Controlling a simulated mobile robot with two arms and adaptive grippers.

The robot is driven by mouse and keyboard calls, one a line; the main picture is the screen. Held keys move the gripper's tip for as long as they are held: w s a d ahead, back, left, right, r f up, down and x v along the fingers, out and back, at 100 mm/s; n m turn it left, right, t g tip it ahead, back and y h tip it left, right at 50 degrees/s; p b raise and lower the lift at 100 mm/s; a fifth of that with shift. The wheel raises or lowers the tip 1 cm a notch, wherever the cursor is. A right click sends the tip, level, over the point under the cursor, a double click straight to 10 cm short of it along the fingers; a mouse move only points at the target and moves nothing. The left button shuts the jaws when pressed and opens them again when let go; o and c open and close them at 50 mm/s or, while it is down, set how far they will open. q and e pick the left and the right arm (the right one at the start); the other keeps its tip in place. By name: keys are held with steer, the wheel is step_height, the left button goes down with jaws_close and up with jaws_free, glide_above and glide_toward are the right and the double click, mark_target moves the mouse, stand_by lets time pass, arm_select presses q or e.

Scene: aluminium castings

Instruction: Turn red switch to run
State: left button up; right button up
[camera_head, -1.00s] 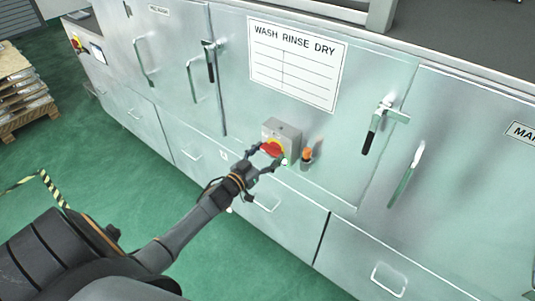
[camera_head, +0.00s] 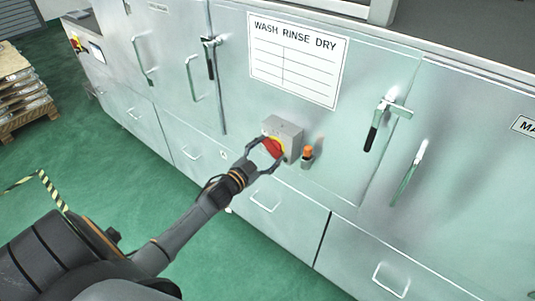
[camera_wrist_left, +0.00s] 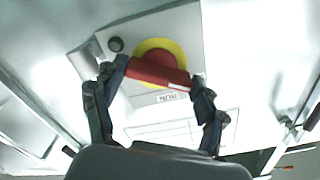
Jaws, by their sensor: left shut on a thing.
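The red switch (camera_head: 272,147) is a red handle on a yellow disc, on a small grey box (camera_head: 287,132) fixed to the metal cabinet front. My left gripper (camera_head: 267,155) has one finger at each end of the handle and is shut on it. In the left wrist view the red switch (camera_wrist_left: 157,70) lies slanted between the fingertips of my left gripper (camera_wrist_left: 160,72), its right end lower. A small label that seems to read RUN (camera_wrist_left: 167,97) is just below the handle. My right gripper is not in view.
An orange-topped part (camera_head: 308,153) sticks out right of the box. Door handles (camera_head: 386,122) and drawer pulls (camera_head: 265,201) project from the cabinet. A WASH RINSE DRY sign (camera_head: 297,56) is above. A loaded pallet (camera_head: 17,95) stands far left on the open green floor.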

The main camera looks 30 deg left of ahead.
arm_select(q)
steer(key=m+b, duration=0.1)
steer(key=m, duration=0.2)
steer(key=shift+f, duration=0.1)
steer(key=m+b, duration=0.1)
steer(key=m, duration=0.2)
steer(key=shift+m, duration=0.3)
steer(key=m+b, duration=0.1)
steer(key=m, duration=0.2)
steer(key=shift+d+m+b, duration=0.1)
steer(key=shift+m+b, duration=0.25)
steer(key=shift+m, duration=0.85)
steer(key=o, duration=1.2)
steer(key=shift+c, duration=0.2)
steer(key=s+a, duration=0.1)
steer(key=s, duration=1.1)
